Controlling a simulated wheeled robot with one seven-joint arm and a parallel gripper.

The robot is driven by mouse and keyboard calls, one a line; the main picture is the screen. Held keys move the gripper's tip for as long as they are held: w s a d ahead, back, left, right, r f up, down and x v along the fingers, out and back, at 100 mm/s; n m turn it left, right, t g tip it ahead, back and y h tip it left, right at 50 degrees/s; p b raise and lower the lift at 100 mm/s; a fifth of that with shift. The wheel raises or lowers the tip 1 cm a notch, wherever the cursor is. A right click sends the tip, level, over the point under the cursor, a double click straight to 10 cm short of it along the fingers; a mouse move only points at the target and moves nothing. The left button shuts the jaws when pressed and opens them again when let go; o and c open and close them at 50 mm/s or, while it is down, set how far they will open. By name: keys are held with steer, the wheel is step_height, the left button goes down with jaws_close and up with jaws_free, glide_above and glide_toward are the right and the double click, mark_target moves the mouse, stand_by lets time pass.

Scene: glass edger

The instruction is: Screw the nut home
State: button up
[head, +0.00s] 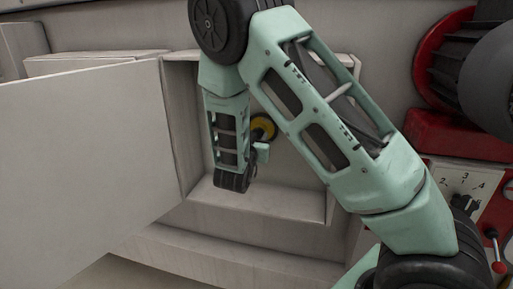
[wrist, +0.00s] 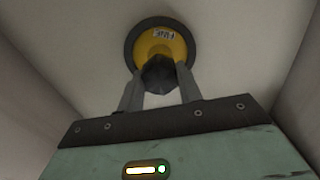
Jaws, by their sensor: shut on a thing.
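The nut (wrist: 159,73) is a dark, faceted piece in front of the centre of a yellow disc (wrist: 161,42) in the wrist view. My gripper (wrist: 158,80) is shut on the nut, with one grey finger on each side of it. The yellow disc has a white label and a dark round rim behind it. In the head view the yellow disc (head: 263,127) shows partly behind my wrist, inside a recess. My gripper (head: 261,150) is close in front of it there, and the nut cannot be made out. The nut's thread and its seating are hidden.
The recess is a pale housing with side walls and a lower ledge (head: 250,206). An open pale door (head: 85,160) stands to the left. On the right are a red and black motor (head: 440,60), a numbered dial (head: 461,201) and a red-knobbed lever (head: 498,266).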

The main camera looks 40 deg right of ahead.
steer(key=m+b, duration=1.3)
steer(key=b, duration=0.5)
steer(key=o, duration=1)
